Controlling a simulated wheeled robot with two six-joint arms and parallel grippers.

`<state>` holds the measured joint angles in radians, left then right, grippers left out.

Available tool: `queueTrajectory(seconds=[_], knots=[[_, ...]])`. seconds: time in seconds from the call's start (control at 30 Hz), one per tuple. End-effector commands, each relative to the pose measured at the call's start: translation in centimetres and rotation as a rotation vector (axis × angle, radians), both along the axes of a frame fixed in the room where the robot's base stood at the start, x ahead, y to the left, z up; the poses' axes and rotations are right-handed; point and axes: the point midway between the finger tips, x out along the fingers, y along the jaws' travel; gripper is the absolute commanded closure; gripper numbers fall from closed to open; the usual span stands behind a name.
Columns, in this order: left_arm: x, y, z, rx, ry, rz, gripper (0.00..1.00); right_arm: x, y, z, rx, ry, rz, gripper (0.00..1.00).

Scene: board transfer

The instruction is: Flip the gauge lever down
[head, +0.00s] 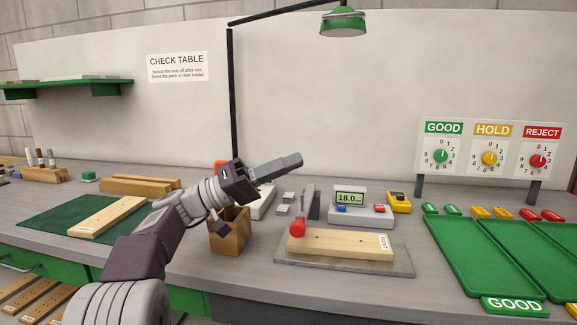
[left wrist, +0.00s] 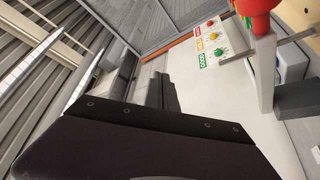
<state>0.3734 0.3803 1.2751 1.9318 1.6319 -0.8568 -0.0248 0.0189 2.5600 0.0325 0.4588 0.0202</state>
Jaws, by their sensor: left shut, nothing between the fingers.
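The gauge lever is a pale grey bar with a red knob (head: 297,228) at its end. In the head view the bar hangs down beside a dark grey post (head: 315,203), with the knob low at the left end of a wooden board (head: 340,244). I cannot tell whether the knob touches the board. The gauge display (head: 350,198) reads 18.0. My left gripper (head: 298,160) is shut and empty, above the lever and pointing right. In the left wrist view its fingers (left wrist: 160,90) are together, and the red knob (left wrist: 255,6) shows at the top right, clear of them.
The board lies on a grey plate (head: 400,268). A wooden holder (head: 230,230) stands below my left forearm. A yellow device (head: 399,202) is right of the display. Green trays (head: 455,265) and a dial panel (head: 490,150) are at the right. Another board (head: 107,216) lies on a green mat (head: 50,230).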

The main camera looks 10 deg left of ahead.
Motion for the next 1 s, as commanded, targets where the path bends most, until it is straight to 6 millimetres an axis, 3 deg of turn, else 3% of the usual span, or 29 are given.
queueTrajectory(seconds=[0.27, 0.37, 0.5, 1.0], knots=[[0.0, 0.0, 0.2, 0.0, 0.0, 0.0, 1.0, 0.0, 0.0, 0.1, 0.0, 0.0, 0.0, 0.31], [0.0, 0.0, 1.3, 0.0, -0.001, -0.001, 1.0, 0.0, 0.0, 0.9, 0.0, 0.0, 0.0, 0.31], [0.0, 0.0, 4.7, 0.001, -0.004, 0.0, 1.0, 0.0, 0.0, 2.8, 0.0, 0.0, 0.0, 0.31], [-3.2, -9.5, 10.1, 0.001, -0.001, -0.004, 1.0, 0.0, 0.0, 3.6, 0.0, 0.0, 0.0, 0.31]])
